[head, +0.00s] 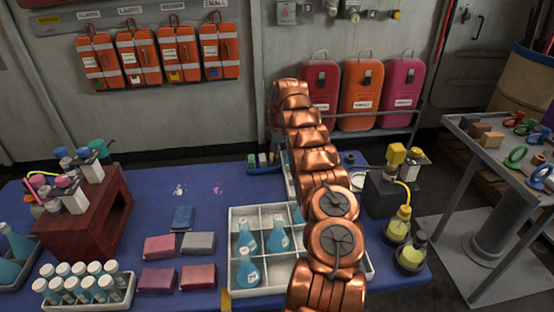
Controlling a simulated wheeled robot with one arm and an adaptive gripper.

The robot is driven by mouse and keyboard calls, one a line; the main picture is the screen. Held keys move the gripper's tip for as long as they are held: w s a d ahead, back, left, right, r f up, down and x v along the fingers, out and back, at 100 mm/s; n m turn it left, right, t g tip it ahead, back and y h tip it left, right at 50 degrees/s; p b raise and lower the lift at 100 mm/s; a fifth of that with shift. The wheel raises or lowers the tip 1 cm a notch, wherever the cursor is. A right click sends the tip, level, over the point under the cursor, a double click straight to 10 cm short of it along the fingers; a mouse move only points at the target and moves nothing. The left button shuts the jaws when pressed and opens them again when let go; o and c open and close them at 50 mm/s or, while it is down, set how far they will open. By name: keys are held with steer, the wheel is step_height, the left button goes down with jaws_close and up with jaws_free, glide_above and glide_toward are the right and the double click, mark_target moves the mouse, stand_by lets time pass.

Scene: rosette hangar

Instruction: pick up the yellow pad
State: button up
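I see no yellow pad on the blue table (130,190). Several small pads lie flat near its middle: a blue pad (182,218), a pink pad (160,246), a grey pad (197,243), a darker pink pad (157,281) and a reddish pad (197,277). My copper arm rises from the bottom edge, right of the pads, and reaches toward the wall. My gripper does not show. The arm covers part of the table behind it and part of the white divided crate (238,211).
The crate holds blue flasks (277,238). A dark red stand (95,215) and a white rack of vials (125,301) are at left. A black box (388,193) and yellow flasks (398,224) stand right of my arm. A grey side table (480,160) is farther right.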

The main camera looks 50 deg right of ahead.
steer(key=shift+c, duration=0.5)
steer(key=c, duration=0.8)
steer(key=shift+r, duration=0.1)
